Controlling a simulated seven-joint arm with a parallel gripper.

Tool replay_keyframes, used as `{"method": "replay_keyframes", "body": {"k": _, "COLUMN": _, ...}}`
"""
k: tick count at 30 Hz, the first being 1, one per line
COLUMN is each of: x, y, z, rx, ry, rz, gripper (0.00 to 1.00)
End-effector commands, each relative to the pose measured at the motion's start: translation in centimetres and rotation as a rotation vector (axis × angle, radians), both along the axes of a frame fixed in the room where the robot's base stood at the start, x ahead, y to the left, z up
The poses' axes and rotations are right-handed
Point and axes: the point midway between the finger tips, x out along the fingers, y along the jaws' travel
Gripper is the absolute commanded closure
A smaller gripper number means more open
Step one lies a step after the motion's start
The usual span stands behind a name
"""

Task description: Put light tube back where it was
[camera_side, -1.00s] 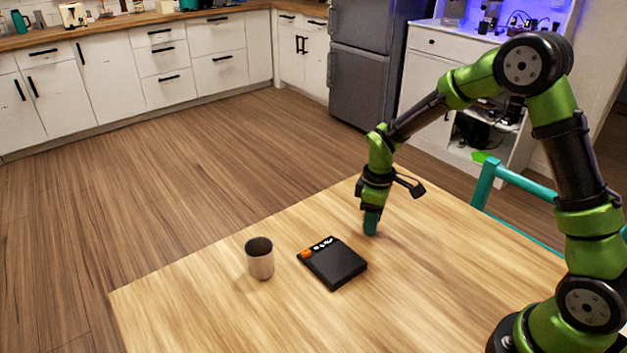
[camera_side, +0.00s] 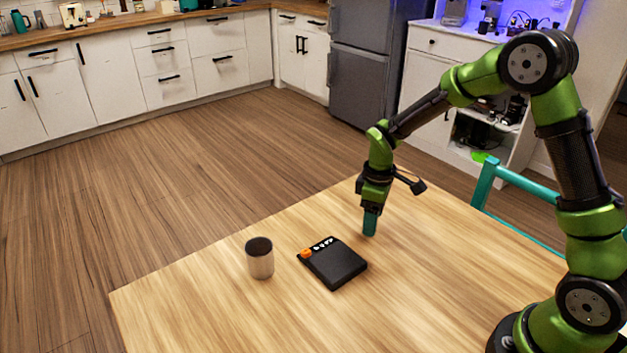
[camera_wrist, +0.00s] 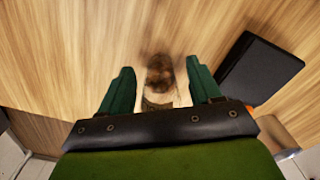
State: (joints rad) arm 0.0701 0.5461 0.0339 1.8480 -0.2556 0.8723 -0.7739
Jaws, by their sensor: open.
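My gripper (camera_side: 370,226) points down at the tabletop near the far edge of the wooden table, its teal fingers low over the wood. In the wrist view its two fingers (camera_wrist: 160,92) are apart. A small blurred object with a brown round end and a paler part (camera_wrist: 159,76) shows between them; it may be the light tube, but I cannot tell whether the fingers touch it. In the side view the fingers hide it. A pale grey cylinder (camera_side: 260,262) with a dark open top stands upright on the table, left of my gripper.
A flat black device (camera_side: 335,266) with an orange part and white marks lies between the cylinder and my gripper; it is at right in the wrist view (camera_wrist: 258,68). A teal chair (camera_side: 515,182) stands beyond the table's right edge. The front of the table is clear.

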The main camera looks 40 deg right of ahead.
Motion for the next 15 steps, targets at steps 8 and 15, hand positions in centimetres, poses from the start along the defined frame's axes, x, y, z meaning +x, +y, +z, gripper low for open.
{"method": "replay_keyframes", "body": {"k": 8, "x": 0.1, "y": 0.0, "z": 6.1, "rx": 0.000, "ry": -0.007, "rz": 0.000, "gripper": 0.37}}
{"method": "replay_keyframes", "body": {"k": 15, "x": 0.1, "y": 0.0, "z": 9.9, "rx": -0.001, "ry": -0.004, "rz": 0.000, "gripper": 0.37}}
